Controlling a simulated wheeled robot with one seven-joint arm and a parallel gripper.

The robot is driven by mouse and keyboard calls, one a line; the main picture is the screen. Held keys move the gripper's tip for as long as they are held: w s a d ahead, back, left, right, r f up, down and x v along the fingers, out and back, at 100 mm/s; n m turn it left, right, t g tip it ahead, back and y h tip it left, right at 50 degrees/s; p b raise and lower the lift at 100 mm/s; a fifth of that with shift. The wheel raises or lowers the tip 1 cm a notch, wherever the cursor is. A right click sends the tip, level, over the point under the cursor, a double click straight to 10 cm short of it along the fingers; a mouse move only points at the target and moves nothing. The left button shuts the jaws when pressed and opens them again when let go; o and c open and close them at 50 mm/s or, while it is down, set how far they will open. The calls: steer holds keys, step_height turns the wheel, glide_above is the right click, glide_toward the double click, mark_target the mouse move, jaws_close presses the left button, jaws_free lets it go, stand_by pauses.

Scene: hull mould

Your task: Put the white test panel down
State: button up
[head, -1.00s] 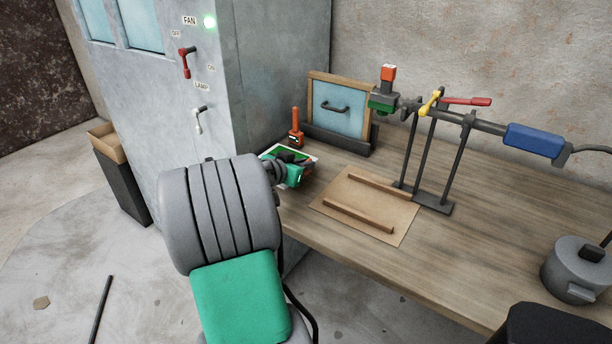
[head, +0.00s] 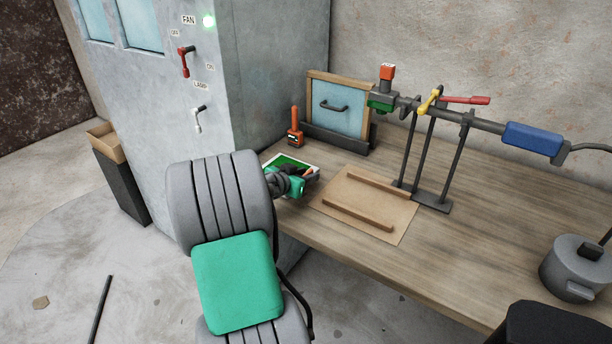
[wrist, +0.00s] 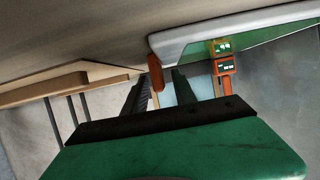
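The white test panel (head: 298,161), a flat white-edged board with a green face, lies at the table's left end in the head view. In the wrist view its white edge and green underside or face (wrist: 240,22) fill the upper right, close to the tabletop. An orange-brown tab (wrist: 155,73) at its end sits between the fingertips. My gripper (head: 307,175) is at the panel's near right side. In the wrist view my gripper (wrist: 164,80) shows a gap beside the tab, so the fingers look open around it. Whether the panel fully touches the table is unclear.
An orange handheld device (head: 295,137) stands just behind the panel. A brown board with two wooden rails (head: 375,197) lies to its right. A grey pot (head: 575,268) is far right.

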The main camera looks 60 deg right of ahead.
steer(key=shift+r, duration=0.25)
steer(key=v, duration=1.2)
steer(key=shift+f, duration=0.2)
steer(key=w+a+f+n+t+y, duration=0.2)
steer(key=w+a+f+n+y, duration=0.15)
steer(key=a, duration=0.55)
steer(key=w+a+f+n+t+y, duration=0.2)
steer(key=w+a+n+y, duration=0.15)
steer(key=a, duration=0.65)
steer(key=w+a+f+n+t+y, duration=0.1)
steer(key=w+a+f+n+y, duration=0.15)
steer(key=a+n, duration=0.45)
steer(key=s+a+n+y, duration=0.2)
steer(key=s+a+n, duration=0.1)
steer(key=a, duration=0.6)
steer(key=s+a+f+n+g+y, duration=0.1)
steer(key=s+a+n+y, duration=0.1)
steer(key=a, duration=0.7)
steer(key=shift+s+a+f+n, duration=0.2)
steer(key=shift+s+a+n, duration=0.1)
steer(key=shift+s+n, duration=0.25)
steer(key=shift+w, duration=0.1)
